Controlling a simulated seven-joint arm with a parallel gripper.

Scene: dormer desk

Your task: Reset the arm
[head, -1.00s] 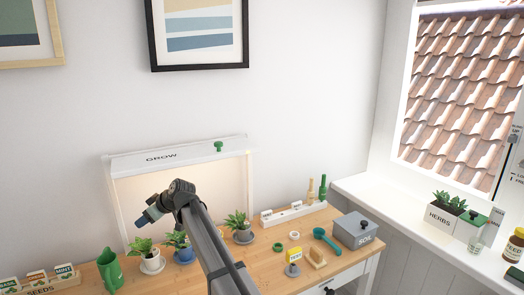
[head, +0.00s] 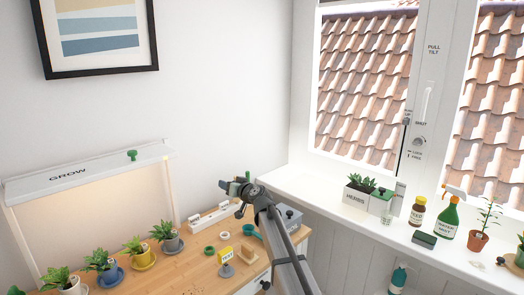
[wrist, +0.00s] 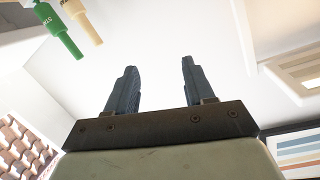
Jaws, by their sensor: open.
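My arm reaches up from the bottom of the head view, and my gripper (head: 235,188) is at its far end, pointing left above the back right part of the desk. In the wrist view my gripper (wrist: 158,85) has its two dark fingers spread apart, with nothing between them. Pale wall lies behind the fingers. The gripper looks clear of the desk, though my arm hides part of the area behind it.
The grow shelf (head: 85,178) and several potted plants stand left. The sill (head: 310,195) holds a herbs planter (head: 358,197) and spray bottle (head: 449,218).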

